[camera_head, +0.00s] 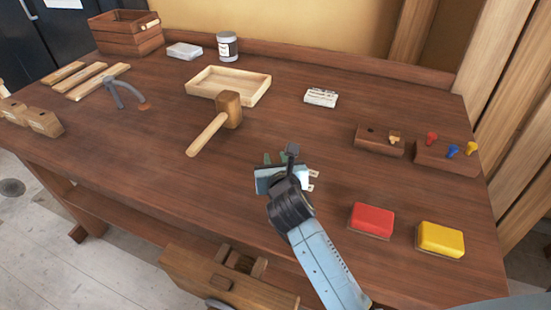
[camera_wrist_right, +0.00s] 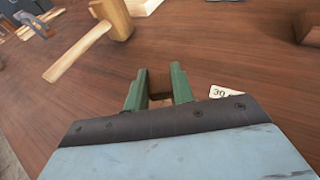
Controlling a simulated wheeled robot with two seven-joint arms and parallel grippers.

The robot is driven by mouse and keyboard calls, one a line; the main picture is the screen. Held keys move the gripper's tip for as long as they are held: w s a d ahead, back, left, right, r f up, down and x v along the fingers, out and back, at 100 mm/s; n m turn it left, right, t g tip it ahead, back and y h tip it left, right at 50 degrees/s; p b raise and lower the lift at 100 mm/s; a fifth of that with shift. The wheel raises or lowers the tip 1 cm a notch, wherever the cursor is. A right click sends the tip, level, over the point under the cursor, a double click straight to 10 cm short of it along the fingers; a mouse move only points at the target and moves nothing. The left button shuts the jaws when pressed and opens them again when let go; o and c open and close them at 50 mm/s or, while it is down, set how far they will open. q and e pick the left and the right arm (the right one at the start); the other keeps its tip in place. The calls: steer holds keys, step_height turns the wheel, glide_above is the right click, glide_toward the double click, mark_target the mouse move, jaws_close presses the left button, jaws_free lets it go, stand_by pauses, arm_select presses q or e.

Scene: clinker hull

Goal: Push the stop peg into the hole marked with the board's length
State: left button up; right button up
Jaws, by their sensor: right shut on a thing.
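My right gripper (camera_head: 284,160) is low over the middle of the bench, and its arm hides most of what lies beneath. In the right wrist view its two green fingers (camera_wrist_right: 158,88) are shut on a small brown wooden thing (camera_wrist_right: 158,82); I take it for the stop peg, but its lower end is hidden. A pale label reading 30 (camera_wrist_right: 222,92) lies just right of the fingers. Two small pale tags show beside the gripper in the head view (camera_head: 312,174). I cannot tell whether the peg sits in a hole. My left gripper is not in view.
A mallet (camera_head: 228,108) and a shallow wooden tray (camera_head: 247,88) lie behind the gripper. A red block (camera_head: 372,220) and a yellow block (camera_head: 441,238) lie front right. A holed block (camera_head: 370,145) and a rack with coloured pegs (camera_head: 440,158) stand right. Boards (camera_head: 98,82) lie far left.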

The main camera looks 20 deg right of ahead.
steer(key=shift+f, duration=0.15)
steer(key=shift+f, duration=0.2)
stand_by(0.3)
steer(key=shift+f, duration=0.2)
stand_by(0.3)
steer(key=shift+f+b, duration=0.3)
steer(key=shift+f, duration=0.35)
steer(key=o, duration=1)
steer(key=shift+o, duration=0.2)
